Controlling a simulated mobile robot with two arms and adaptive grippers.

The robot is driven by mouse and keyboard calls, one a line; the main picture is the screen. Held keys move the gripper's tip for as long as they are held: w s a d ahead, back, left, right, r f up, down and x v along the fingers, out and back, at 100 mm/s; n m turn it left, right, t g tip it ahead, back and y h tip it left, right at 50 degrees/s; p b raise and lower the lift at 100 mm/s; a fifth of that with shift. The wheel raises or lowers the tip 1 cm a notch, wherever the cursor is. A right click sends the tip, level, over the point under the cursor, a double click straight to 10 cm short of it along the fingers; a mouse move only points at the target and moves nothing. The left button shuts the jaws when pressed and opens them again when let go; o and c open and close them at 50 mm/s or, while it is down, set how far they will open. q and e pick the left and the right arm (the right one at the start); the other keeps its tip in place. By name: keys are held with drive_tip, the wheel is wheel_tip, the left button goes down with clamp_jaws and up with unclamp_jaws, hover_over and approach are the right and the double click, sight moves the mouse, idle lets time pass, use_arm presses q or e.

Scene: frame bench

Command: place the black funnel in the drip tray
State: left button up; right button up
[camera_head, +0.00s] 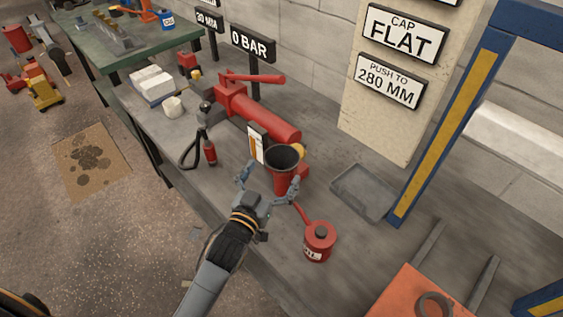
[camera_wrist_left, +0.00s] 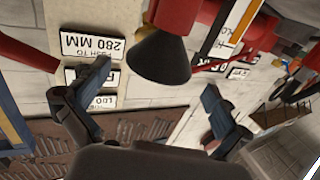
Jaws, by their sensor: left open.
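The black funnel (camera_head: 283,156) sits wide mouth up on a red upright part of the pump on the bench. In the left wrist view the funnel (camera_wrist_left: 160,57) appears upside down, between and beyond the fingers. My left gripper (camera_head: 271,178) is open, its fingers spread to either side of the red part below the funnel. It also shows in the left wrist view (camera_wrist_left: 157,80), with nothing between its fingertips; I cannot tell whether a finger touches. The drip tray (camera_head: 347,187), a shallow grey metal tray, lies empty to the funnel's right. My right gripper is not in view.
A red can (camera_head: 320,243) with a spout stands right of my left gripper. The red pump cylinder (camera_head: 272,119) lies behind the funnel, with a small gauge sign (camera_head: 257,144) beside it. A blue and yellow frame post (camera_head: 449,125) rises just right of the tray.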

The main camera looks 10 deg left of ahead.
sight(287, 148)
use_arm(q)
drive_tip(key=w, duration=0.4)
drive_tip(key=shift+w+d+p, duration=0.1)
drive_tip(key=shift+d+p, duration=0.2)
drive_tip(key=shift+d, duration=0.05)
drive_tip(key=shift+w+d, duration=0.15)
drive_tip(key=shift+w, duration=0.35)
drive_tip(key=c, duration=1.2)
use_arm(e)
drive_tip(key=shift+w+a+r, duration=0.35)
use_arm(q)
drive_tip(key=shift+o, duration=0.2)
